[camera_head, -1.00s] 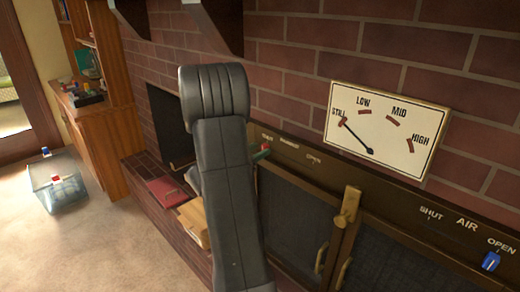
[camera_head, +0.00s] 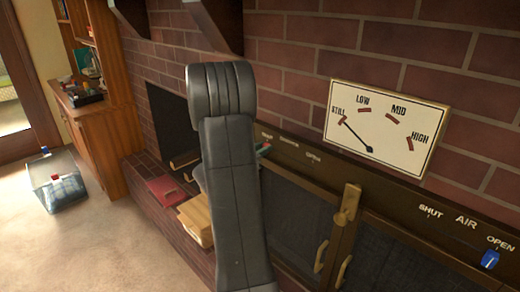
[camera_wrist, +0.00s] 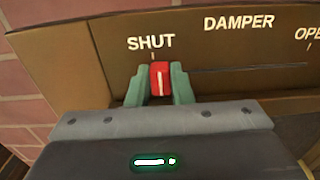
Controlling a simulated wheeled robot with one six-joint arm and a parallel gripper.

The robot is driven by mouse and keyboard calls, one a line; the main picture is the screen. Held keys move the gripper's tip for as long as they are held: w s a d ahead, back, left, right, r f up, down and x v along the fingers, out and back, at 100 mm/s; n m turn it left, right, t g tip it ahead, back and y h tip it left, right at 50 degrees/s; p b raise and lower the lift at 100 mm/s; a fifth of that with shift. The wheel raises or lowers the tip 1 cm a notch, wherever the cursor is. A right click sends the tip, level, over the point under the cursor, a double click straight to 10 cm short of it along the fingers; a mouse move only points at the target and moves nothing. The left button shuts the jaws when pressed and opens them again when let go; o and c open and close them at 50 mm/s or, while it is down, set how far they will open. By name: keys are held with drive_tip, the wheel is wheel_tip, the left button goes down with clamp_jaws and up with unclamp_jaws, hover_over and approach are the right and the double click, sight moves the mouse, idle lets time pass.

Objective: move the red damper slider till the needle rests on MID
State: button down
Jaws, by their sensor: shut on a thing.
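The red damper slider (camera_wrist: 160,80) is at the SHUT end of the damper scale in the wrist view. My gripper (camera_wrist: 160,84) has its two green fingers on either side of it, shut on it. In the head view my arm hides the slider and most of the gripper; a bit of green finger (camera_head: 264,150) shows beside the arm. The gauge (camera_head: 384,128) is a cream plate with STILL, LOW, MID and HIGH marks. Its black needle (camera_head: 356,137) points at STILL.
A blue air slider (camera_head: 490,259) sits near OPEN at the lower right. The stove doors with a brass latch (camera_head: 346,207) are below the panel. A clear bin (camera_head: 58,188) stands on the floor.

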sight(286, 153)
drive_tip(key=s+d+b, duration=0.2)
drive_tip(key=s+d, duration=0.3)
drive_tip(key=shift+s+d+b, duration=0.15)
drive_tip(key=shift+b, duration=0.2)
drive_tip(key=c, duration=1.3)
unclamp_jaws()
drive_tip(key=v, duration=1.3)
drive_tip(key=shift+s+a+r, duration=0.1)
drive_tip(key=shift+s+a, duration=0.15)
drive_tip(key=shift+a, duration=0.05)
